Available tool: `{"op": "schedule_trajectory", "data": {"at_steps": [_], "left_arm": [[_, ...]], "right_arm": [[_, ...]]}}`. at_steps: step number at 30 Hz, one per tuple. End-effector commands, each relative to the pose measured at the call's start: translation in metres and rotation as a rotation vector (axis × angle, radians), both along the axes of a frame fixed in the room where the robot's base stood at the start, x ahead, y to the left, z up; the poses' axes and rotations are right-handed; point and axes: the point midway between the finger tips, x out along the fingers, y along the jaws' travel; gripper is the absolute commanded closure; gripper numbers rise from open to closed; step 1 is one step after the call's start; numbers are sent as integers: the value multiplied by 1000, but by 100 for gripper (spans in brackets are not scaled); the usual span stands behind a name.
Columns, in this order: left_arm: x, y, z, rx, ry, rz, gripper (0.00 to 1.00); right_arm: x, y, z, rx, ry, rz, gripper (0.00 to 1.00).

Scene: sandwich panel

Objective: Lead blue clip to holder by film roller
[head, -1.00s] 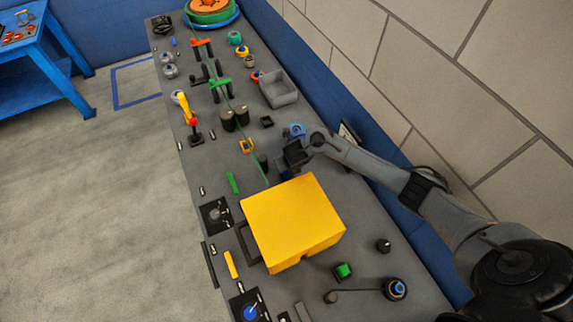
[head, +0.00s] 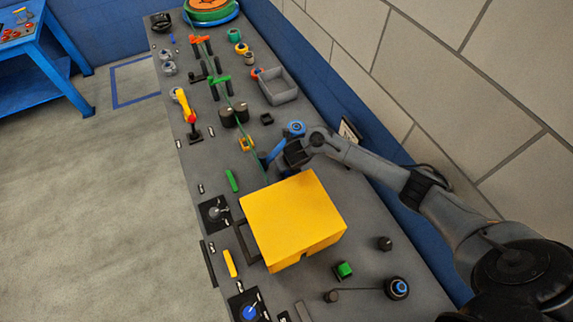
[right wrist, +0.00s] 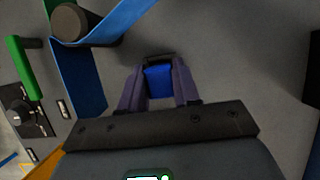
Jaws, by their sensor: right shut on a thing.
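My right gripper (right wrist: 158,88) is shut on the blue clip (right wrist: 158,82), which sits between its two fingers in the right wrist view. In the head view the right gripper (head: 290,155) is above the bench, just behind the yellow box, and the clip is hidden there. A blue film strip (right wrist: 115,22) passes by a dark upright roller (right wrist: 70,24) at the upper left of the wrist view; it also shows beside the gripper in the head view (head: 275,152). A blue reel (head: 297,128) stands next to the gripper. I cannot tell which part is the holder. My left gripper is out of view.
The yellow box (head: 292,218) fills the middle of the grey bench. A green bar (head: 232,181) lies left of it, and a green handle (right wrist: 24,68) shows in the wrist view. A grey bin (head: 277,88) and dark knobs (head: 228,119) stand further back. A wall borders the bench's right side.

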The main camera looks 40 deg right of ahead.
Motion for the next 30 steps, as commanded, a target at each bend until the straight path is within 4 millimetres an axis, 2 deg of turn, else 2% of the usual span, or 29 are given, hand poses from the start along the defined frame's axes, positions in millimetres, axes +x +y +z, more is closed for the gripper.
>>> {"op": "schedule_trajectory", "data": {"at_steps": [11,12,18,30], "left_arm": [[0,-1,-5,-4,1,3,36],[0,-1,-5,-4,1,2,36],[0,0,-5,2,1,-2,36],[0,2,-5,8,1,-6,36]], "right_arm": [[1,0,-5,0,-1,-1,100],[1,0,-5,0,-1,-1,67],[1,0,-5,1,-1,0,39],[0,0,-5,1,0,0,39]]}}
